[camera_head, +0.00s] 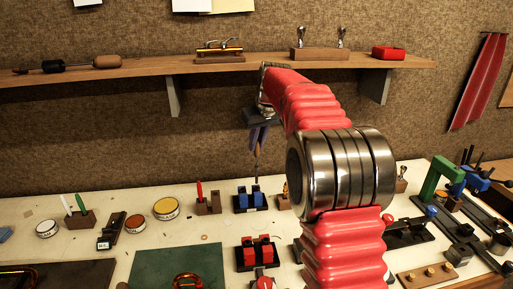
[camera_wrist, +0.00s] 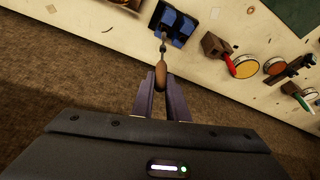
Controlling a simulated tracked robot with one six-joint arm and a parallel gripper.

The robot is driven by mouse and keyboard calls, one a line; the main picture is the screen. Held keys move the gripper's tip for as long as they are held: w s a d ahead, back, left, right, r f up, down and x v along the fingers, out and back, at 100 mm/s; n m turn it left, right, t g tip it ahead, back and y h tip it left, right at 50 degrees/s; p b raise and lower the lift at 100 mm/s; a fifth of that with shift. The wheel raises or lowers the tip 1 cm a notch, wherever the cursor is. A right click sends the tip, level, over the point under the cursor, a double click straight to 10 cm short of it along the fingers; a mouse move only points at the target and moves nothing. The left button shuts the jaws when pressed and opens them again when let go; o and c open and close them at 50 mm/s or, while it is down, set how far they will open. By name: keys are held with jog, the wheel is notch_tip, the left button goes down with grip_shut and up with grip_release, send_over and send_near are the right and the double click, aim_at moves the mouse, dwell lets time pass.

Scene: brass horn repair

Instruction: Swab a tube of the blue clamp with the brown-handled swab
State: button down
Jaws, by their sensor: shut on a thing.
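My gripper (camera_head: 258,138) is at the end of my raised red arm, above the blue clamp, with its fingers pointing down. In the wrist view my gripper (camera_wrist: 155,92) is shut on the brown-handled swab (camera_wrist: 161,76). The swab (camera_head: 257,160) hangs nearly upright in the head view, its thin end downward. The blue clamp (camera_head: 242,200) has two blue blocks on a black base on the bench. In the wrist view the swab's dark tip overlaps the near edge of the blue clamp (camera_wrist: 184,27). I cannot tell whether the tip touches or enters a tube.
Left of the blue clamp, a brown block (camera_head: 208,206) holds a red-handled tool (camera_head: 199,190). A red clamp (camera_head: 257,251) stands in front. Round tins (camera_head: 165,209) stand farther left. A wooden shelf (camera_head: 140,73) runs along the wall behind my arm.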

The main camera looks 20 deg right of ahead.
jog(key=shift+r, duration=0.75)
